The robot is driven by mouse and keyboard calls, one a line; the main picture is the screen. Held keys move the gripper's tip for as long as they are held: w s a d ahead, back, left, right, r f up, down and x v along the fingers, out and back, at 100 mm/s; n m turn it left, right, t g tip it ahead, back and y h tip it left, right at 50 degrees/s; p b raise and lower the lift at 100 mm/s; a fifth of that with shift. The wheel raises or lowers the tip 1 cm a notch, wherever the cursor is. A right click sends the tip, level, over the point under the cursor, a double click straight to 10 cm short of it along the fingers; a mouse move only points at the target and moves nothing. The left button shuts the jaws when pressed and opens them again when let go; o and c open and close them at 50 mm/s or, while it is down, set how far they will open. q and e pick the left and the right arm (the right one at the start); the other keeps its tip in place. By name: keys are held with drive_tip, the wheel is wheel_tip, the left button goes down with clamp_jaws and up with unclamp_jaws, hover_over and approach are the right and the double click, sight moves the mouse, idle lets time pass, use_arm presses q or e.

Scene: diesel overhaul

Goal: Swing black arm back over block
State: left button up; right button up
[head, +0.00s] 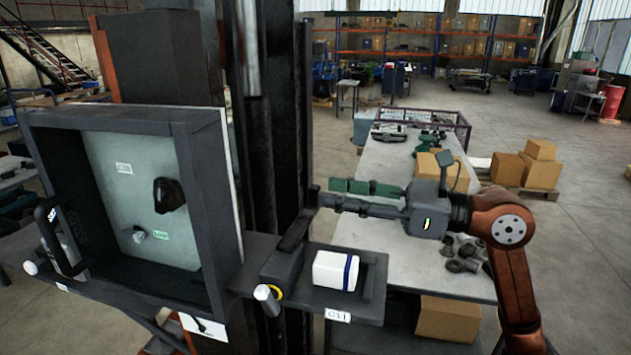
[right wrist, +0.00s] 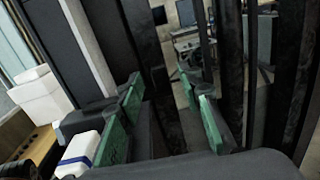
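A white block (head: 333,270) with a dark blue band sits on a dark shelf (head: 358,302) with a white label on its front edge. It also shows at the lower left of the right wrist view (right wrist: 80,154). A short black arm (head: 296,233) slants up at the back left of the block, beside it and not over it. My right gripper (head: 328,193) comes in from the right, above and behind the block, its tips close to the black arm's upper end. Its green-padded fingers stand apart in the right wrist view (right wrist: 168,92), with nothing clearly held. My left gripper is not in view.
An open dark cabinet (head: 128,280) with a black handle stands at left. A silver knob (head: 266,293) with a yellow ring sits left of the block. Dark columns rise behind the shelf. A grey table (head: 385,165) with loose parts stands beneath my right arm.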

sight(319, 189)
drive_tip(key=p+x, duration=0.1)
drive_tip(key=x, duration=0.3)
drive_tip(key=shift+s+r, duration=0.15)
drive_tip(key=shift+s, duration=0.05)
drive_tip(key=shift+w+a, duration=0.25)
drive_tip(key=shift+a, duration=0.05)
clamp_jaws()
